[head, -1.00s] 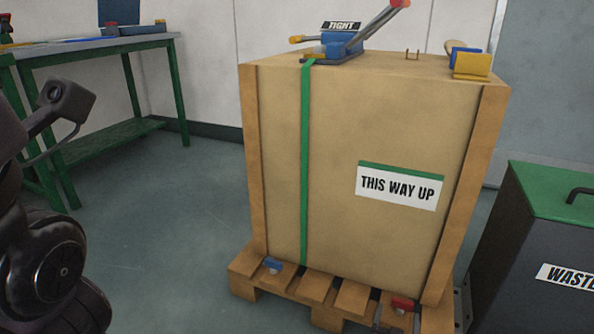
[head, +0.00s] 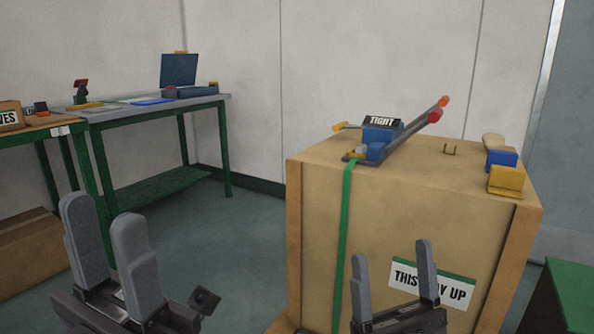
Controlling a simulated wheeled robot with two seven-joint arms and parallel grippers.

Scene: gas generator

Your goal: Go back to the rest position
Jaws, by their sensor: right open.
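My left gripper (head: 106,250) is at the lower left, pointing up, its two grey fingers apart with nothing seen between them. My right gripper (head: 393,278) is at the lower middle right, in front of the crate in the picture. Its fingers are apart and empty, and one covers part of the THIS WAY UP label (head: 453,290). The large crate (head: 400,220) stands upright with a green strap (head: 344,245) down its front. On its top sits a blue tensioner (head: 378,138) with a TIGHT sign and red-tipped levers.
Yellow and blue blocks (head: 506,180) sit on the crate's right top edge. A green-framed workbench (head: 160,112) with tools stands at the back left. A cardboard box (head: 30,250) is on the floor at far left. A green-lidded bin (head: 573,290) is at lower right. Floor between bench and crate is clear.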

